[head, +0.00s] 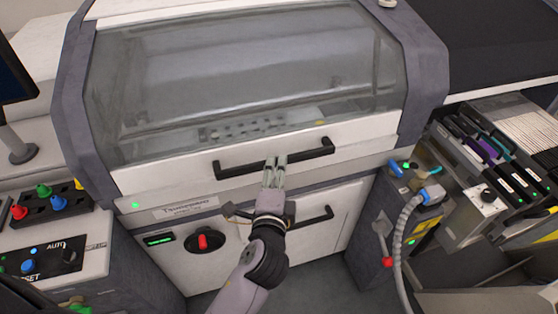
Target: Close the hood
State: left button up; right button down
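The hood (240,75) is a large clear window in a grey and white frame on the machine in the middle. It looks lowered, with its white front edge (350,133) just above the machine's front panel; I cannot tell whether a small gap is left. A black bar handle (312,150) runs along that edge. The fingers are close together side by side and hide part of the bar. They do not visibly wrap it. My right gripper is not in view.
A lower white door with a black handle (316,218) and a red rotary switch (204,240) lie below the hood. A control panel (45,262) stands at the left. A grey hose (400,240) and a feeder trolley (485,195) stand at the right.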

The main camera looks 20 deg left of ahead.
pick_arm(q)
jog(key=v, duration=0.5)
jog(key=shift+s+d, duration=0.1)
jog(key=shift+s, duration=0.25)
